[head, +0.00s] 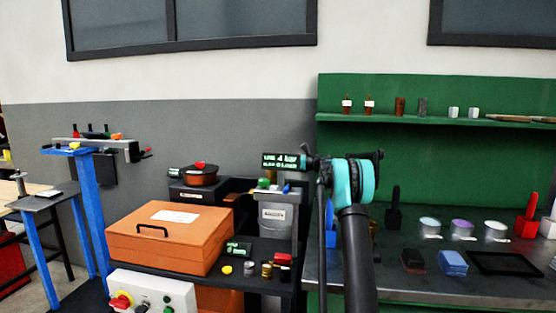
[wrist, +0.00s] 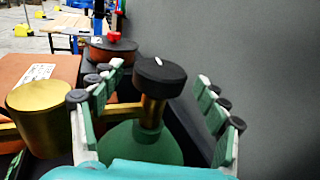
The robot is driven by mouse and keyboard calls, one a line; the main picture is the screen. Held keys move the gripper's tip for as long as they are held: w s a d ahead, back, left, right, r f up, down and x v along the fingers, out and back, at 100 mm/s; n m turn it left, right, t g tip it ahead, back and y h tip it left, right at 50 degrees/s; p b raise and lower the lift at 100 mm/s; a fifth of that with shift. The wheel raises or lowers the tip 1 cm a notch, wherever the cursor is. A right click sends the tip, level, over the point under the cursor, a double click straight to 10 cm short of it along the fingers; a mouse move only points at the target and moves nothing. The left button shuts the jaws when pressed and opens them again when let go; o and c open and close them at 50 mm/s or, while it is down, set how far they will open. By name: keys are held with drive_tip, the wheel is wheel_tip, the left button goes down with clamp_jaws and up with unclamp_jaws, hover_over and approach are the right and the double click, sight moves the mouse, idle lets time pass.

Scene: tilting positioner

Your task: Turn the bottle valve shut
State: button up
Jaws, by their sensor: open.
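The bottle valve is a round black knob (wrist: 160,75) with a white mark on top. It sits on a brass stem (wrist: 152,111) above a green bottle (wrist: 140,145) in the wrist view. My gripper (wrist: 161,88) is open, with one green-padded finger row on the left of the knob and one on the right. Gaps show between the knob and both finger rows, so nothing is gripped. My turquoise wrist (head: 357,181) shows in the head view. My arm hides the fingers there, and I cannot make out the bottle in that view.
A brass cylinder (wrist: 40,115) stands close left of my fingers, with a grey wall (wrist: 270,70) on the right. A red-knobbed pot (head: 202,174), an orange box (head: 168,238) and a green-backed bench (head: 480,275) with tools and discs surround my arm.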

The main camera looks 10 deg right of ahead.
drive_tip(key=shift+x, duration=1)
drive_tip(key=c, duration=1.2)
drive_tip(key=shift+o, duration=0.2)
drive_tip(key=shift+a+m+t+h, duration=0.1)
drive_tip(key=shift+m+t+h, duration=0.6)
drive_tip(key=shift+t+h, duration=0.1)
drive_tip(key=shift+m+t+h, duration=0.8)
drive_tip(key=shift+m+h, duration=0.1)
drive_tip(key=shift+h, duration=0.2)
drive_tip(key=o, duration=1.2)
drive_tip(key=shift+c, duration=0.2)
drive_tip(key=v, duration=1.2)
